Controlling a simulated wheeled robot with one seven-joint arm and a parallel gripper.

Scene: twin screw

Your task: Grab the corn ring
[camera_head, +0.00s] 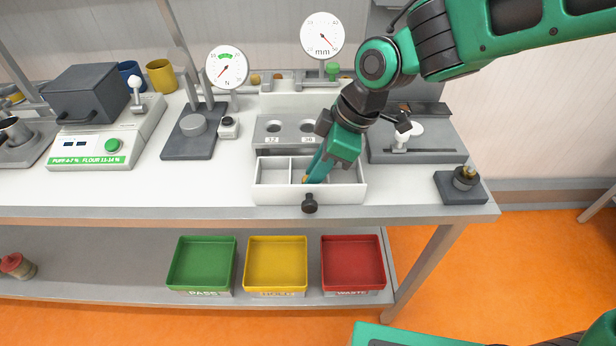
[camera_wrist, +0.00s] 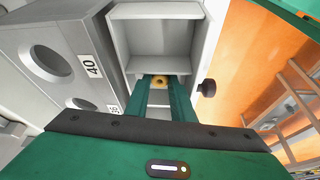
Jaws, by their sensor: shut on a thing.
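The corn ring, small and yellow-orange with a dark hole, shows between my fingertips in the wrist view (camera_wrist: 160,80). In the head view only a small yellowish bit of it (camera_head: 305,179) shows beside the fingers. My gripper (camera_head: 313,176) reaches down at a slant into the middle compartment of a white open drawer (camera_head: 308,197). In the wrist view its two teal fingers (camera_wrist: 162,84) are shut on the ring. The ring is low in the drawer; I cannot tell whether it touches the floor. Part of the drawer is hidden behind my gripper.
The drawer's dividers and walls stand close around my fingers, with a dark knob (camera_head: 310,203) in front. Behind is a grey block (camera_head: 270,127) with holes. Dial gauges (camera_head: 227,67) stand at the back. Green, yellow and red trays (camera_head: 353,285) sit on the lower shelf.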

